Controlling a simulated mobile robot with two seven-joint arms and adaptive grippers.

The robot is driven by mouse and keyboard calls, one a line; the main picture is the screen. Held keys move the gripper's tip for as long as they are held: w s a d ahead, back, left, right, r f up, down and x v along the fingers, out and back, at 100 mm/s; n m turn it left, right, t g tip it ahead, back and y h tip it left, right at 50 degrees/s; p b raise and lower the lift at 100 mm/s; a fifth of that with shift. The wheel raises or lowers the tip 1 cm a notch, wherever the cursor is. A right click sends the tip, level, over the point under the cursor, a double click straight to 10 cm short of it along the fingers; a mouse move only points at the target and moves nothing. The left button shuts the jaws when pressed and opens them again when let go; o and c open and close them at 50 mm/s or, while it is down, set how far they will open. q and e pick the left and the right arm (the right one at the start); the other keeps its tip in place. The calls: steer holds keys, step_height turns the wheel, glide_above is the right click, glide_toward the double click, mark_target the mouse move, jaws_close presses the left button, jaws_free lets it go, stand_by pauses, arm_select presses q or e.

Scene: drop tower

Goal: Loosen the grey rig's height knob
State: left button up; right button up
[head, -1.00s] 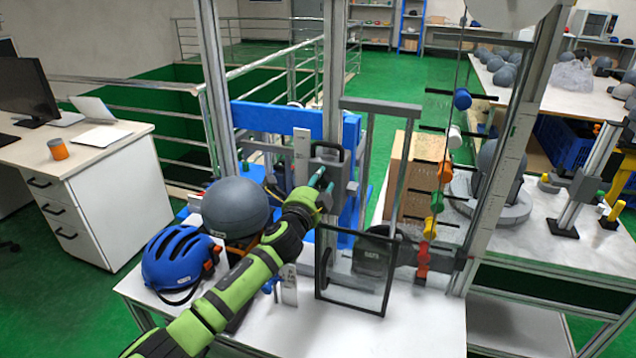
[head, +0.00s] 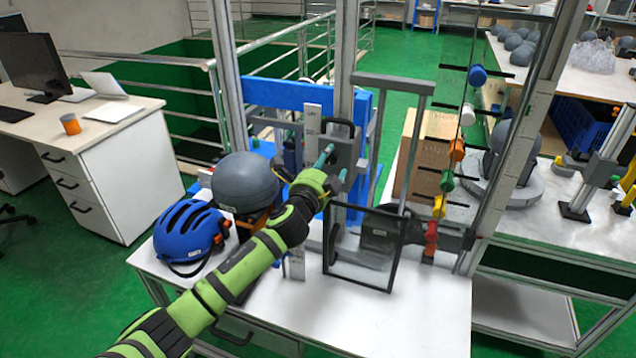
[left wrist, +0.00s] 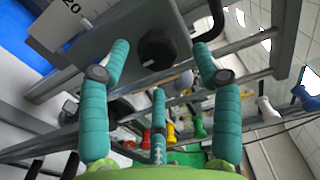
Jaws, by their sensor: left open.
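The black height knob (left wrist: 157,48) stands out from a grey block of the rig in the left wrist view. It lies between the spread teal fingers of my left gripper (left wrist: 160,62), near the tips. I see no finger clearly touching it. In the head view my left gripper (head: 334,164) is at the front of the grey carriage (head: 346,150) on the rig's upright post. The knob cannot be made out there. A white height scale (head: 312,128) stands beside the carriage. My right gripper is out of view.
A black-framed clear panel (head: 362,250) stands right of the gripper.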

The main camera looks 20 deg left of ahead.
arm_select(q)
steer(key=s, duration=0.9)
steer(key=shift+s, duration=0.35)
